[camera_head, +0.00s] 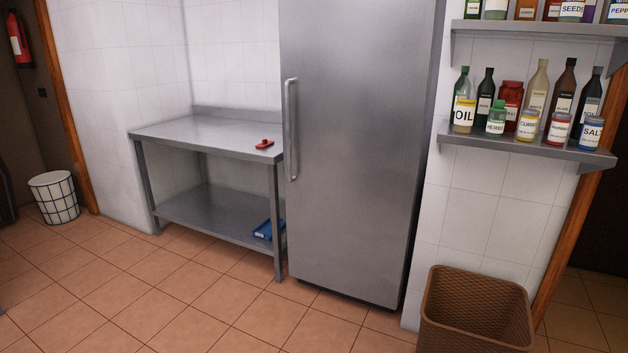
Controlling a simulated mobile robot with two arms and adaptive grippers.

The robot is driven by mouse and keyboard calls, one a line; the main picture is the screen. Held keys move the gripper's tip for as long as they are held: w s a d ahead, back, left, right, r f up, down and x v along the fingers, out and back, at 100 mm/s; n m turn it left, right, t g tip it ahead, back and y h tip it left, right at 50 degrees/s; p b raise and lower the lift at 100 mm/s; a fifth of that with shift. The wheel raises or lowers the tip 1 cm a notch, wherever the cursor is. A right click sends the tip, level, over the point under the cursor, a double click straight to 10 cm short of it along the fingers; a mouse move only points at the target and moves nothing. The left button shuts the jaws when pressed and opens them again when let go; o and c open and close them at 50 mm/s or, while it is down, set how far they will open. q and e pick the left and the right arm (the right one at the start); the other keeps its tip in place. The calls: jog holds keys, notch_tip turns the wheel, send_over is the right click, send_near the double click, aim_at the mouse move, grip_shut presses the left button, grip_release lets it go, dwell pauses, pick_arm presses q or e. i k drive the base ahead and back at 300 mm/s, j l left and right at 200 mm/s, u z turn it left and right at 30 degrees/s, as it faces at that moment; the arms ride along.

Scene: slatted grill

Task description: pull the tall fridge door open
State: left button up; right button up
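The tall fridge (350,160) stands in the middle of the head view, with a plain grey metal door that looks shut. Its top is cut off by the frame edge. A long vertical bar handle (291,130) is on the left side of the door. Neither of my grippers shows in the head view, and nothing touches the handle.
A steel table (190,135) with a lower shelf stands left of the fridge, holding a small red object (264,144) and a blue tray (265,231). A brown woven bin (475,312) stands front right, below bottle shelves (530,147). The tiled floor (200,300) before the fridge is clear.

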aim_at(355, 75)
jog(key=i+j+u, duration=0.2)
jog(key=i+u, duration=0.2)
jog(key=i, duration=0.15)
jog(key=i+u, duration=0.4)
jog(key=i, duration=0.2)
jog(key=i+l+u, duration=0.1)
jog(key=i+u, duration=0.3)
jog(key=i, duration=0.2)
